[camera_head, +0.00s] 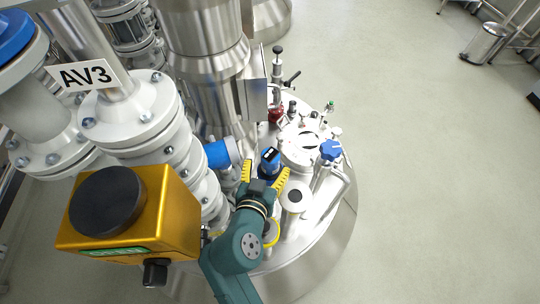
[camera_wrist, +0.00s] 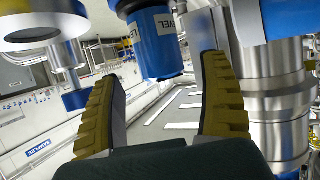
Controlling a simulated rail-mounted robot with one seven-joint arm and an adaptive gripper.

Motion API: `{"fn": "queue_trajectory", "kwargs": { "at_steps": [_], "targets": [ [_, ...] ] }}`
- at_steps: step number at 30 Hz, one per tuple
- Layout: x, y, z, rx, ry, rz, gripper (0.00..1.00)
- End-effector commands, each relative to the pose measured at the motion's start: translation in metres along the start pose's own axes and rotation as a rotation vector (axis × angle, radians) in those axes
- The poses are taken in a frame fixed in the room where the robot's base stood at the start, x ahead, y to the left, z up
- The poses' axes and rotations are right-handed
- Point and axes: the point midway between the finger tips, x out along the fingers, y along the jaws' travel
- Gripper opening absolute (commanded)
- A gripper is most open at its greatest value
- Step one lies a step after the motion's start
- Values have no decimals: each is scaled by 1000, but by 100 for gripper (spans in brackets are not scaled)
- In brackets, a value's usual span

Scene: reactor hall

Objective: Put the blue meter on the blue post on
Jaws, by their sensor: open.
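The blue meter (camera_head: 269,158), with a dark face on top, is near the middle of the crowded vessel lid in the head view. In the wrist view a blue cylinder with a white label (camera_wrist: 155,45) fills the upper middle and seems to be this meter. My gripper (camera_head: 264,174) is open, with its yellow fingers on either side of the meter. In the wrist view my gripper (camera_wrist: 160,75) shows a gap between each finger and the blue cylinder. The lower part of the meter and any post under it are hidden in the head view by my gripper.
Another blue cylinder (camera_head: 221,153) sits just left of my gripper, by the white flanged pipe (camera_head: 130,105). A blue knob (camera_head: 331,150) and a round white hatch (camera_head: 300,145) are on the right. The yellow box (camera_head: 165,215) stands at lower left. Open floor is at right.

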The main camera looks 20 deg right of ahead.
Motion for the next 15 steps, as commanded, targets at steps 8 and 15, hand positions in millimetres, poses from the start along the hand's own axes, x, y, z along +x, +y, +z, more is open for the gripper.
{"fn": "queue_trajectory", "kwargs": {
  "at_steps": [8,15],
  "targets": [
    [-61,-1,-2,-1,1,-2,78],
    [-71,0,0,1,0,1,78]
  ]
}}
